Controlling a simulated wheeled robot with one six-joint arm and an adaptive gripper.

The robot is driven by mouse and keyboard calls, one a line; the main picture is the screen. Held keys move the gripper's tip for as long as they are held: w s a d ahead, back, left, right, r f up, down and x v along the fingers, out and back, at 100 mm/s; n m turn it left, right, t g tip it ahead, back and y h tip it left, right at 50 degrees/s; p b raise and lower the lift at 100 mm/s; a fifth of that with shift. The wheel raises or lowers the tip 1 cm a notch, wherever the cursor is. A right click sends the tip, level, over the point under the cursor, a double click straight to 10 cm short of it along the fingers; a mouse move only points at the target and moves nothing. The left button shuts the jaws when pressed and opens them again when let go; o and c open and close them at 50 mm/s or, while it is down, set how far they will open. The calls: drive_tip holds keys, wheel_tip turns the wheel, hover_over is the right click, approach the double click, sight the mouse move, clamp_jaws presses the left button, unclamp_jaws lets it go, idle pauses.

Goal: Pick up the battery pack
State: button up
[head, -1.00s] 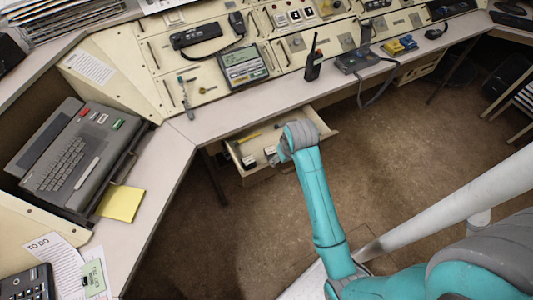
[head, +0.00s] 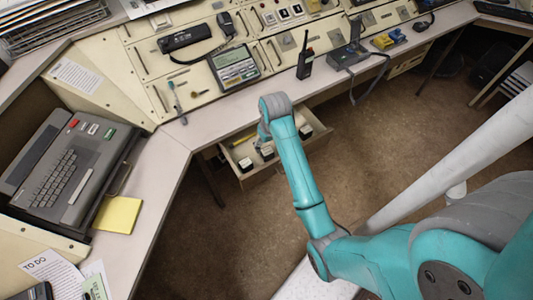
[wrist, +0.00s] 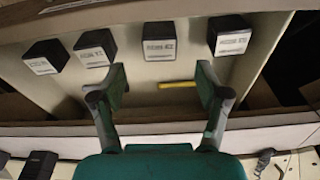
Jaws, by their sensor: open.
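Several dark boxes with white labels sit in an open drawer; the labels are too small to read surely, so I cannot tell which is the battery pack. The wrist view shows one at far left (wrist: 46,57), one beside it (wrist: 95,48), one near the middle (wrist: 160,41) and one at right (wrist: 229,35). Some also show in the head view (head: 246,164). My gripper (wrist: 162,80) is open and empty above the drawer, its fingers pointing toward the row of boxes. In the head view my arm hides part of the drawer.
The drawer (head: 262,178) stands out under the desk edge. A yellow stick-like item (wrist: 177,85) lies in it, between my fingers in the picture. On the desk above are a handheld radio (head: 305,62) and a grey meter (head: 235,66). The floor right of the drawer is clear.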

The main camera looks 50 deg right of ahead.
sight(267, 151)
drive_tip(key=shift+w+d+f, duration=0.1)
drive_tip(key=shift+w+f, duration=0.05)
drive_tip(key=shift+f, duration=1.3)
drive_tip(key=shift+w+d+f, duration=0.1)
drive_tip(key=shift+w+f, duration=0.05)
drive_tip(key=shift+f, duration=1.25)
drive_tip(key=c, duration=1.3)
drive_tip(key=shift+r, duration=0.1)
drive_tip(key=shift+c, duration=0.2)
